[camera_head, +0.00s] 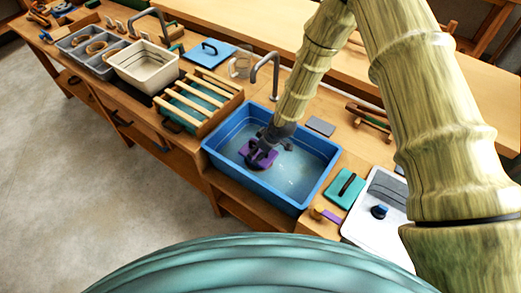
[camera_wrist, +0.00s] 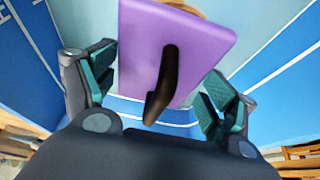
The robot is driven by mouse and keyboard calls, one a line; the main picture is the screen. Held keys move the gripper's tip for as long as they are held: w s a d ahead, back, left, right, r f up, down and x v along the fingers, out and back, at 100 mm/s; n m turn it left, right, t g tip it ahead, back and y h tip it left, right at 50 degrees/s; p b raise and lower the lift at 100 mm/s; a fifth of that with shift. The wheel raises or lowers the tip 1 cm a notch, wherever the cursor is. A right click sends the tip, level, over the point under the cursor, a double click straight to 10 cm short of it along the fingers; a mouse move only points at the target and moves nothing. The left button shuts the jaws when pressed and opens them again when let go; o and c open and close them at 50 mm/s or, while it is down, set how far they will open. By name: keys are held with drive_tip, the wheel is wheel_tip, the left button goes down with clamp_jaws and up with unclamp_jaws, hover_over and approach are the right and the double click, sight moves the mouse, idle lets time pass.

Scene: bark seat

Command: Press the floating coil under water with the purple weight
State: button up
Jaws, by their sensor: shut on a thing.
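The purple weight (camera_head: 259,158), a flat block with a dark handle, is inside the blue water tub (camera_head: 218,158). My gripper (camera_head: 264,148) is shut on it from above. In the wrist view the weight (camera_wrist: 195,45) is tilted, with its dark bar handle between the teal-padded fingers of my gripper (camera_wrist: 160,82). A small tan edge, possibly the coil (camera_wrist: 186,6), shows past the weight's far side. The rest of that piece is hidden by the weight, and I cannot tell whether the two touch or how deep it lies.
A curved tap (camera_head: 268,68) stands behind the tub. A slatted wooden rack (camera_head: 195,103) is close on its left, beyond it a cream basin (camera_head: 143,68) and grey bins with coils. Right are a teal handled block (camera_head: 345,189) and a white tray (camera_head: 372,222).

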drive_tip(key=shift+w+f+b, duration=0.15)
drive_tip(key=shift+f+b, duration=1.35)
drive_tip(key=shift+f, duration=0.95)
drive_tip(key=o, duration=1.3)
drive_tip(key=shift+r+p, duration=4.85)
drive_tip(key=shift+r, duration=3.65)
